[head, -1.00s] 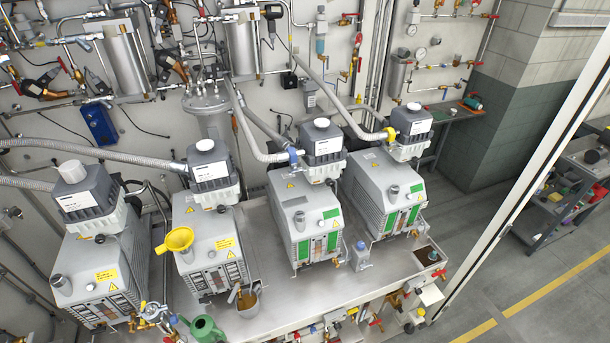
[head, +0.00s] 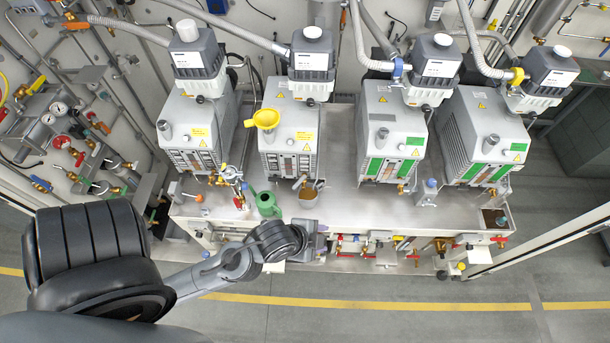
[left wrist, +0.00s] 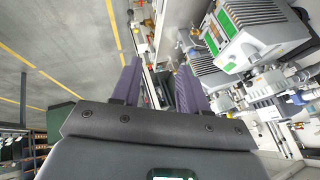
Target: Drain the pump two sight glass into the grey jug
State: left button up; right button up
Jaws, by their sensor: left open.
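Pump two (head: 291,130), second from the left, is a grey unit with a yellow funnel (head: 266,119) on its top left. Its front has narrow panels; the sight glass is too small to pick out for certain. My right gripper is not in view.
A green watering can (head: 267,204) stands left of the jug. Red-handled valves and pipes (head: 350,240) line the bench front. Other pumps (head: 203,130) stand either side of pump two. A small grey bottle (head: 430,190) and a brown-filled tray (head: 494,219) are to the right. The floor in front is clear.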

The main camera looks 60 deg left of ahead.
pick_arm(q)
jog(key=w+a+f+m+t+y+b, duration=0.1)
jog(key=w+a+f+m+t+b, duration=0.15)
jog(key=f+m, duration=0.25)
jog(key=m+t+y+b, duration=0.5)
jog(key=m+t+b, duration=0.2)
jog(key=m+b, duration=1.25)
send_near(299, 182)
jog(key=shift+n, duration=0.55)
jog(key=b+x, duration=0.2)
jog(key=x, duration=0.8)
jog(key=shift+b, duration=0.4)
grip_shut()
